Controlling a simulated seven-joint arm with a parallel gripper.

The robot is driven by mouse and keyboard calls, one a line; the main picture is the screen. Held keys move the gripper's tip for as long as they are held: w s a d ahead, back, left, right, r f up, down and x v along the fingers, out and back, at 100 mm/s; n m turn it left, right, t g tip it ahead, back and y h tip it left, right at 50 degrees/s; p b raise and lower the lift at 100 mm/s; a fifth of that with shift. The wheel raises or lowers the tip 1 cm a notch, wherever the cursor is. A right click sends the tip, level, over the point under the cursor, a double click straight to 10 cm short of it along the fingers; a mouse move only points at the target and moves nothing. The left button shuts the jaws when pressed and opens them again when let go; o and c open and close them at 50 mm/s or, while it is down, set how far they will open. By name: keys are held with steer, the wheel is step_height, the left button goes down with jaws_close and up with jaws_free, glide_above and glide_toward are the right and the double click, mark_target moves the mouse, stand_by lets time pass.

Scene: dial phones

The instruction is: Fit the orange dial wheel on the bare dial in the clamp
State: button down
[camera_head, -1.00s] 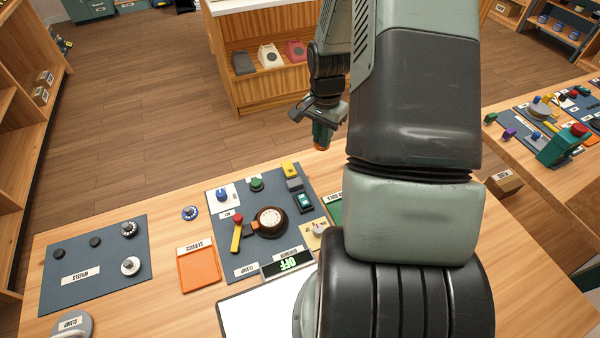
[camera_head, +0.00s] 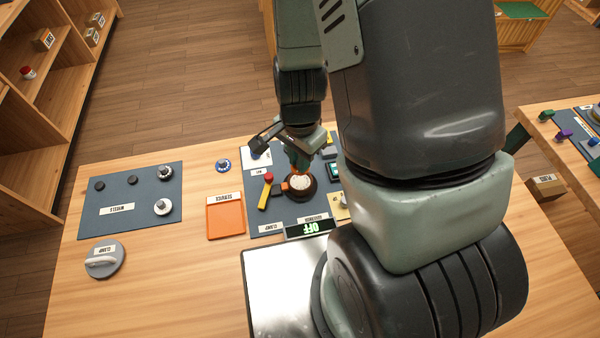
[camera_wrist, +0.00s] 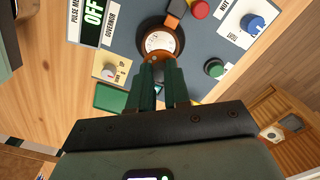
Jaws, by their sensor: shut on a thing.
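The phone (camera_head: 305,194), a dark brown round body with a bare white dial (camera_head: 300,182), sits in the clamp, whose orange jaw (camera_head: 285,187) touches its left side. A yellow lever with a red knob (camera_head: 266,190) stands beside it. My gripper (camera_head: 299,166) is directly above and just behind the dial, pointing down. In the wrist view, my gripper (camera_wrist: 160,68) is shut with its fingertips at the lower edge of the dial (camera_wrist: 160,43). A thin orange rim (camera_wrist: 155,57) shows at the tips, apparently the dial wheel. The fingers hide most of it, and I cannot tell whether it touches the dial.
An orange tray (camera_head: 226,216) lies left of the clamp mat. The wheels mat (camera_head: 130,200) holds several small parts at the left. The pulse sign (camera_head: 309,229) reads OFF.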

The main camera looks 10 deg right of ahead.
steer(key=shift+f, duration=3)
steer(key=shift+f, duration=0.15)
steer(key=c, duration=1.1)
jaws_free()
step_height(320, 180, up, 12)
steer(key=shift+r, duration=0.2)
glide_above(300, 182)
steer(key=shift+f, duration=5.25)
